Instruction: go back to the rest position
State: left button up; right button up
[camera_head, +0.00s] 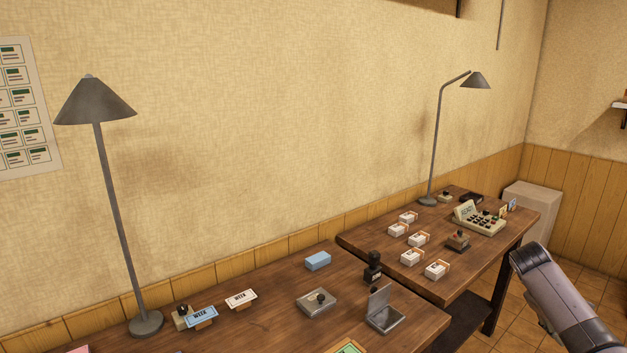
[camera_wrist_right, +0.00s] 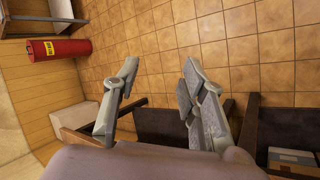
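My right arm (camera_head: 560,295) comes into the lower right of the head view, beside the far table and over the tiled floor. In the right wrist view my right gripper (camera_wrist_right: 159,76) has its two fingers well apart with nothing between them; tiled floor shows behind. My left arm and left gripper are in neither view.
The near table (camera_head: 255,325) bears a lamp (camera_head: 146,323), a blue box (camera_head: 318,261), a metal plate (camera_head: 309,307), a hinged metal device (camera_head: 386,315) and a dark stamp (camera_head: 373,268). A red extinguisher (camera_wrist_right: 60,50) lies beyond the gripper.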

jog(key=s+d+f+n, duration=0.15)
jog(key=s+f, duration=0.35)
jog(key=f, duration=0.5)
jog(key=s+d+f+t, duration=0.15)
jog(key=s+f, duration=0.35)
jog(key=f, duration=0.6)
jog(key=s+d+f+g, duration=0.15)
jog(key=s+f, duration=0.35)
jog(key=f, duration=0.5)
jog(key=s+f+n+t+y, duration=0.1)
jog(key=s+f, duration=0.4)
jog(key=s, duration=0.7)
jog(key=s+f+y, duration=0.1)
jog(key=s+f, duration=0.4)
jog(key=s, duration=0.7)
jog(key=s+f+n+t, duration=0.1)
jog(key=s+f, duration=0.5)
jog(key=s, duration=0.5)
jog(key=s+a+f+y+b, duration=0.1)
jog(key=a+f, duration=0.3)
jog(key=a, duration=0.8)
jog(key=s+a+f+m+y+b, duration=0.1)
jog(key=a+f, duration=0.3)
jog(key=a, duration=0.9)
jog(key=a+f+m+y+b, duration=0.1)
jog(key=a+f+y, duration=0.2)
jog(key=a, duration=0.9)
notch_tip(320, 180, down, 2)
jog(key=shift+s+a+g+y, duration=0.3)
jog(key=shift+s+a+g, duration=0.1)
